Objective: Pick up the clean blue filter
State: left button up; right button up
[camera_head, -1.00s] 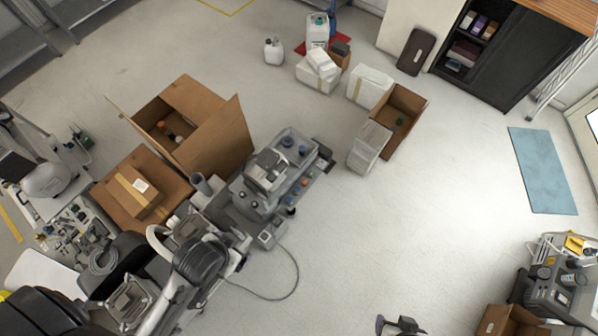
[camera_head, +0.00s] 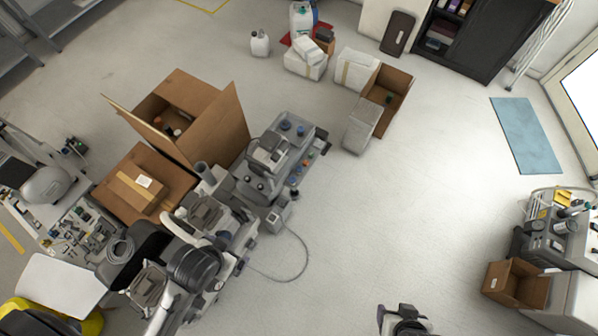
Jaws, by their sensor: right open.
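Small blue round parts (camera_head: 285,125) sit on the upper end of a grey compressor unit (camera_head: 268,182) left of centre. They are too small to tell whether either one is the clean blue filter. My right gripper (camera_head: 395,313) shows at the bottom edge, right of centre, dark and partly cut off by the frame. It is open, above bare floor, well away from the blue parts. No thing shows between its fingers.
An open cardboard box (camera_head: 214,128) stands beside the compressor, with a closed carton (camera_head: 143,192) nearby. Another machine (camera_head: 560,235) and a small open box (camera_head: 513,283) stand at the right. A loose cable (camera_head: 305,262) lies on the floor. The middle floor is clear.

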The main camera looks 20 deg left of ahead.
pick_arm(q)
jog(key=shift+c, duration=0.2)
jog(key=shift+s, duration=0.1)
jog(key=c, duration=0.4)
jog(key=shift+f, duration=0.1)
